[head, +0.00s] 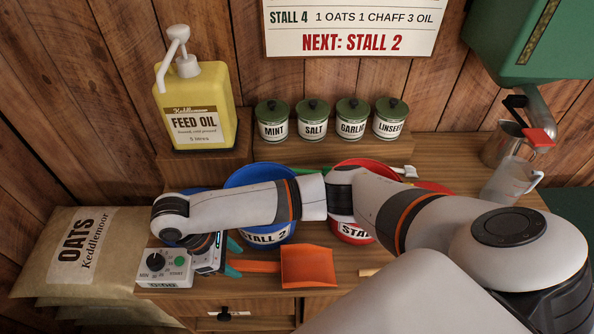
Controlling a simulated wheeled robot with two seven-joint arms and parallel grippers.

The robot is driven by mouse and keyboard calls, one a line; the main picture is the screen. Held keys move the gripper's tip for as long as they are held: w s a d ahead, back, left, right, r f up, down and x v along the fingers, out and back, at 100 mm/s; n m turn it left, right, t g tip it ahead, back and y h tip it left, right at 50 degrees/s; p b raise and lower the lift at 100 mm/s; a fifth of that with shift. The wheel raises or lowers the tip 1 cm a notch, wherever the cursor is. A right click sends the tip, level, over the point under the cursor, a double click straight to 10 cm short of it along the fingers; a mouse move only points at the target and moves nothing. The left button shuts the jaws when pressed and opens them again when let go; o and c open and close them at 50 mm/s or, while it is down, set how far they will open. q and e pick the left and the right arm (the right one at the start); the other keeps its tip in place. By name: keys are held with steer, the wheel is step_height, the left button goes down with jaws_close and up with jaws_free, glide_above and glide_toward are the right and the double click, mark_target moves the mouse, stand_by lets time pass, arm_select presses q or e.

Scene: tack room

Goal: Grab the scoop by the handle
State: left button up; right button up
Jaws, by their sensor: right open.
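The orange scoop (306,267) lies on the wooden counter in front of the blue bucket, its wide pan to the right and its handle (258,267) pointing left. My right gripper (234,258) is open at the handle's left end, with its teal fingertips apart. One fingertip is on the far side of the handle and the other is close to the handle's near side. I cannot tell whether either touches it. The end of the handle is partly hidden by the gripper. My left gripper is not in view.
My right arm crosses over the blue Stall 2 bucket (265,236) and a red bucket (352,232). A dial box (165,268) stands close left of the gripper. Oats sacks (85,250) lie left. A clear jug (508,183) and metal cup (500,148) stand right.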

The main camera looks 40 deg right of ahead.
mark_target(244, 266)
steer(key=shift+d+f, duration=0.3)
steer(key=shift+f, duration=0.25)
steer(key=p+x, duration=0.1)
steer(key=x, duration=0.2)
steer(key=shift+d+f, duration=0.15)
steer(key=shift+f, duration=0.1)
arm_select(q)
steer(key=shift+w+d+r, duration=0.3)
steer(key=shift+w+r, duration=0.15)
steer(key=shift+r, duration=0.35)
arm_select(e)
steer(key=shift+d+f, duration=0.1)
steer(key=shift+f, duration=0.3)
jaws_close()
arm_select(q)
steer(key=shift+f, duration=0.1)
arm_select(e)
steer(key=shift+s+r, duration=0.15)
steer(key=shift+r, duration=0.2)
step_height(244, 266, up, 7)
steer(key=shift+f, duration=0.1)
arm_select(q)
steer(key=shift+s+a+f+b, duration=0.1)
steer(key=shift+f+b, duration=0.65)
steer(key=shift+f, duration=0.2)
arm_select(e)
steer(key=s+a, duration=1.1)
steer(key=s, duration=0.5)
steer(key=shift+f, duration=0.25)
